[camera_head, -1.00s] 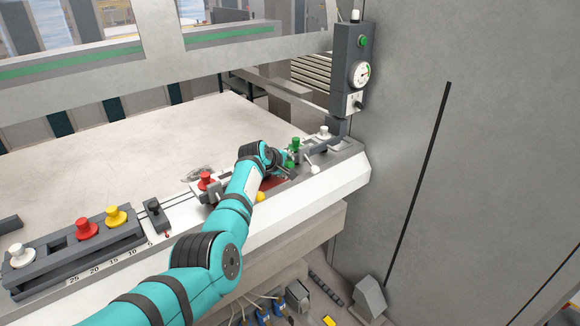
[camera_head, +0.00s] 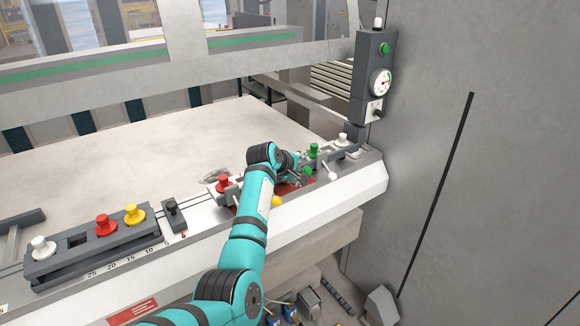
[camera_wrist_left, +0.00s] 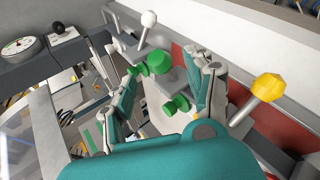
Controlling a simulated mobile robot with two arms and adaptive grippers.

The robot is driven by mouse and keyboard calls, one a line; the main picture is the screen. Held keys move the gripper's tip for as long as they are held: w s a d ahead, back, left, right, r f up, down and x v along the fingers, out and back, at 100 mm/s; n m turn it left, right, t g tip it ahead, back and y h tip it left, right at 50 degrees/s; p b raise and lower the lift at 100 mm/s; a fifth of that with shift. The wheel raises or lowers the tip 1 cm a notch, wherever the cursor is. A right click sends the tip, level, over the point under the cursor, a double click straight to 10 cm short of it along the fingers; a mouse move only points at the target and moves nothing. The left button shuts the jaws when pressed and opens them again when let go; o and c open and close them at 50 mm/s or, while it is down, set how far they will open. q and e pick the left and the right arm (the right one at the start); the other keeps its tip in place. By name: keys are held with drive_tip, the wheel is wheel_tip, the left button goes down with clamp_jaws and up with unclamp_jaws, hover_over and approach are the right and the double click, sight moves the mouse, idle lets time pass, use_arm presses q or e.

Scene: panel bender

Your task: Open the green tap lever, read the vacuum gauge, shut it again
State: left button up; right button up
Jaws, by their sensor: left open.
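My left gripper (camera_head: 297,165) is open at the right end of the bender's front rail. Its two fingers also show in the left wrist view (camera_wrist_left: 163,80), with green parts between them. A green knob (camera_head: 314,149) stands upright just beyond the fingertips, and a lower green knob (camera_head: 307,171) sits beside them. In the wrist view, one green knob (camera_wrist_left: 160,61) lies near the fingertips and another green piece (camera_wrist_left: 176,104) nearer the palm. I cannot tell if either finger touches them. The vacuum gauge (camera_head: 380,82) is on the grey post; its reading is too small to make out.
A white-ball lever (camera_head: 332,174) stands right of the gripper, a yellow-ball lever (camera_head: 277,201) close by the forearm. A red knob (camera_head: 223,183) is to the left. The grey wall (camera_head: 480,200) bounds the right side. The pale table (camera_head: 140,150) behind is mostly clear.

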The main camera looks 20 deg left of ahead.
use_arm(q)
drive_tip(key=v, duration=0.7)
drive_tip(key=shift+a, duration=0.1)
idle(2.0)
